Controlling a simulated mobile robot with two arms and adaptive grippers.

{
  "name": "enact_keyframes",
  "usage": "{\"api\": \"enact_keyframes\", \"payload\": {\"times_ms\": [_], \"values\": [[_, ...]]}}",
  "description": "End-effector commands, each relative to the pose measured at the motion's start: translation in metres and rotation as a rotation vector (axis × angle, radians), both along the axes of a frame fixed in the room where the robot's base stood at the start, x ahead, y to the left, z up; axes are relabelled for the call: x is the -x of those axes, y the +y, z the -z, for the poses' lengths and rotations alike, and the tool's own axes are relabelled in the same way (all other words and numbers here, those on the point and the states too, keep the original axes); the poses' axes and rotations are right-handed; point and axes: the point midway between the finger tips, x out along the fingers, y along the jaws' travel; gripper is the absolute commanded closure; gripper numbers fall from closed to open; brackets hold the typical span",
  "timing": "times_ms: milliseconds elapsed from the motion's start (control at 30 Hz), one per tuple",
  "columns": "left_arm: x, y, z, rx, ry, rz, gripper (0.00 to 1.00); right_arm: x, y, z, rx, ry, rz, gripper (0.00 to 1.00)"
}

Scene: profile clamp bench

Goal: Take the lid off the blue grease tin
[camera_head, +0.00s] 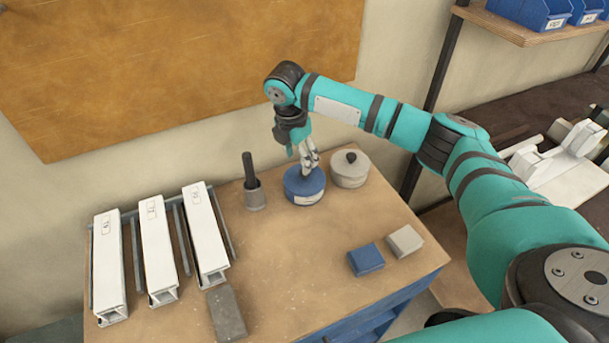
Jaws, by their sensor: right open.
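The blue grease tin (304,188) stands upright near the back of the bench, with a pale label on its front side. My right gripper (310,172) is right above it, pointing down, with its open fingers at the top of the tin. The fingers and wrist cover part of the tin's top, so I cannot tell where the lid's knob is or whether the fingers touch it. My left gripper is not in the view.
A grey-white tin (349,174) with a dark knob stands close to the right of the blue tin. A grey pot (254,194) with a black handle stands to its left. White profiles (156,248) lie at left. Blue (366,259) and pale (404,241) blocks sit at front right.

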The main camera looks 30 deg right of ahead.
Motion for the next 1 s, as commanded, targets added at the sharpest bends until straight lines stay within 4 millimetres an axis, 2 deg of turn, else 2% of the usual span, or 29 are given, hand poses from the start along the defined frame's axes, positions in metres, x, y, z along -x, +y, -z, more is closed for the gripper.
{"api": "enact_keyframes", "payload": {"times_ms": [133, 267, 400, 667, 767, 1000], "values": [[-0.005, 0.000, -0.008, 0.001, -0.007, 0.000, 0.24, 0.003, -0.005, 0.012, 0.002, 0.005, 0.002, 0.45], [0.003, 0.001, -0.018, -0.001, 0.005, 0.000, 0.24, 0.007, -0.011, 0.031, 0.002, 0.005, 0.002, 0.45], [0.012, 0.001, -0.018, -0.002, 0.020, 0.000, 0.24, 0.004, -0.013, 0.048, 0.002, 0.002, 0.000, 0.45], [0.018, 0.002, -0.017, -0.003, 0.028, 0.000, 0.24, 0.004, -0.013, 0.052, 0.001, 0.001, 0.000, 0.45], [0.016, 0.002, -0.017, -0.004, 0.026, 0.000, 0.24, 0.004, -0.013, 0.052, 0.001, 0.001, 0.000, 0.56], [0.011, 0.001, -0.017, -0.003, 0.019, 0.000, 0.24, 0.004, -0.013, 0.052, 0.001, 0.001, 0.000, 0.87]]}}
